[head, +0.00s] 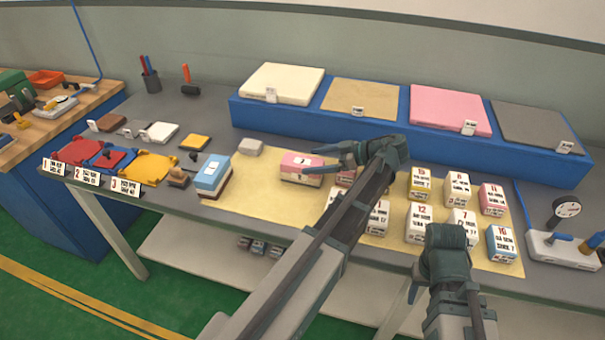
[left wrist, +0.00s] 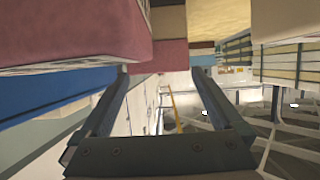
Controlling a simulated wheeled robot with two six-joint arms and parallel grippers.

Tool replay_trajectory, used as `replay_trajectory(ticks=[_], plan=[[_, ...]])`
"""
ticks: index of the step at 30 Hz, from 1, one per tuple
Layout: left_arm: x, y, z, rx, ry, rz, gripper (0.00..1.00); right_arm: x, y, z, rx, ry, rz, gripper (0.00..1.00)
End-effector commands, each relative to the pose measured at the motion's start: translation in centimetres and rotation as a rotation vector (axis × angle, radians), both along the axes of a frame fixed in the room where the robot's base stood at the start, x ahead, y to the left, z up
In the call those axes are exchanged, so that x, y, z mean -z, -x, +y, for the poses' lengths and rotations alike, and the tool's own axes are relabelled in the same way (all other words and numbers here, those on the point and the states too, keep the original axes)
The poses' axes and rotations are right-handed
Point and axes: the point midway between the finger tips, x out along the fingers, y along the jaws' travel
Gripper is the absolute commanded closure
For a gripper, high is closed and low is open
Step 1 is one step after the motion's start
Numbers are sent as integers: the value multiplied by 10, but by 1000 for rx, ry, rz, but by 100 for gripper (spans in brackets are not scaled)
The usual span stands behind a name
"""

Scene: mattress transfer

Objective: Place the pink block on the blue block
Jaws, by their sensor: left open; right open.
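The pink block (head: 301,162), pink on top over pale and brown layers, lies on the tan mat in the head view. The blue block (head: 211,174), light blue on top with pale and brown layers, stands left of it at the mat's left edge. My left gripper (head: 318,157) is open, its fingers pointing left at the pink block's right end; whether they touch it is unclear. In the left wrist view the open fingers (left wrist: 163,88) have nothing between them, and a pink layered block (left wrist: 75,38) fills the upper left. My right gripper (head: 447,238) is open at the front right, fingertips hard to see.
Several numbered blocks (head: 420,222) stand on the right of the mat (head: 262,197). A blue platform (head: 300,122) with sample slabs runs along the back. Coloured trays (head: 150,166) lie left; a gauge (head: 566,207) stands right.

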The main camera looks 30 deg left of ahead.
Motion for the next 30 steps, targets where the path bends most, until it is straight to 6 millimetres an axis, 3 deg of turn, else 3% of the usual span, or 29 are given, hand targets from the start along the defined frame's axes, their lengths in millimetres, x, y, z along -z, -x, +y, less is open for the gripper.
replay_trajectory(ticks=[3,10,25,30], plan=[[7,5,14,-1,0,-1,0,8,0,0,0,0,0,50],[6,4,15,0,0,-1,0,6,0,0,0,0,0,50],[6,4,15,0,0,-1,88,6,0,0,0,0,0,50],[6,4,15,0,0,-1,88,6,0,0,0,0,0,50]])
